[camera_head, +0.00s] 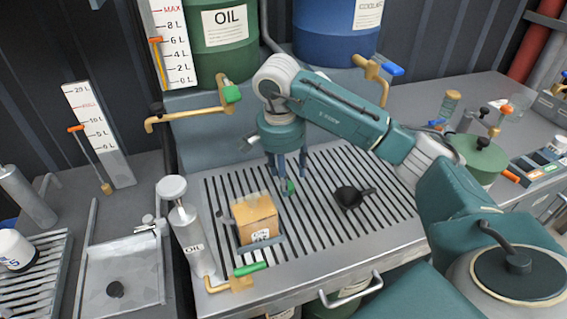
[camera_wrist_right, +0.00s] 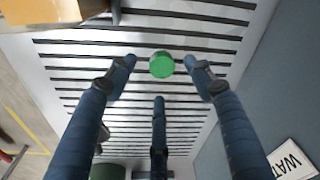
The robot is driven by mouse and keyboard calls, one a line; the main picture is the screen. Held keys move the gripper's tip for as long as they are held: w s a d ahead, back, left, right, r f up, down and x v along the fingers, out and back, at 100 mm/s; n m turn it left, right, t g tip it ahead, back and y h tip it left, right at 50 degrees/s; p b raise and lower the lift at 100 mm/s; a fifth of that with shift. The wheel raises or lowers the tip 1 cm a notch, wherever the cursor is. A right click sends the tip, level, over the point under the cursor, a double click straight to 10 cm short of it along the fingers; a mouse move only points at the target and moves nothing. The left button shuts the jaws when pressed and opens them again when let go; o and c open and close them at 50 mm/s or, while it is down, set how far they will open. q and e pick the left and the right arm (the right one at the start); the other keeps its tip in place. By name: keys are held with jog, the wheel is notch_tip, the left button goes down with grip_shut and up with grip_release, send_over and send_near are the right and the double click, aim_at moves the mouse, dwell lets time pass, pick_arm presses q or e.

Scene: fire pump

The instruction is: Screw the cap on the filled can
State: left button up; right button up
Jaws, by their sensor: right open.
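A tan-yellow can (camera_head: 257,222) with a label stands on the slatted grate, and a corner of it shows in the right wrist view (camera_wrist_right: 38,12). I cannot make out its opening. A round green cap (camera_head: 290,187) is by my right fingertips, to the right of the can and apart from it. In the right wrist view the cap (camera_wrist_right: 161,65) shows between the spread finger ends. My right gripper (camera_head: 287,177) points down over the grate with its fingers open; the right wrist view shows no finger closed on the cap. My left gripper is out of view.
A black funnel (camera_head: 349,197) lies on the grate (camera_head: 325,235) to the right. A grey oil pump cylinder (camera_head: 190,235) stands left of the can. A brass tap with a green handle (camera_head: 235,280) is at the front edge. Brass spouts from the oil drum (camera_head: 225,45) and blue drum (camera_head: 325,35) overhang the back.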

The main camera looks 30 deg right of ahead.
jog(key=f, duration=0.3)
jog(key=shift+w+d, duration=0.2)
jog(key=shift+w, duration=0.05)
jog(key=shift+f, duration=0.25)
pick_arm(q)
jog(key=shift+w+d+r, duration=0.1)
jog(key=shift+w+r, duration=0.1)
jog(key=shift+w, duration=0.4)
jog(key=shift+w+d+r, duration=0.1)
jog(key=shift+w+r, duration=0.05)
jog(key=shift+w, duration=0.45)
pick_arm(e)
jog(key=c, duration=1.2)
jog(key=o, duration=0.3)
jog(key=shift+c, duration=1.4)
jog(key=shift+r+p, duration=1.75)
jog(key=shift+r, duration=0.7)
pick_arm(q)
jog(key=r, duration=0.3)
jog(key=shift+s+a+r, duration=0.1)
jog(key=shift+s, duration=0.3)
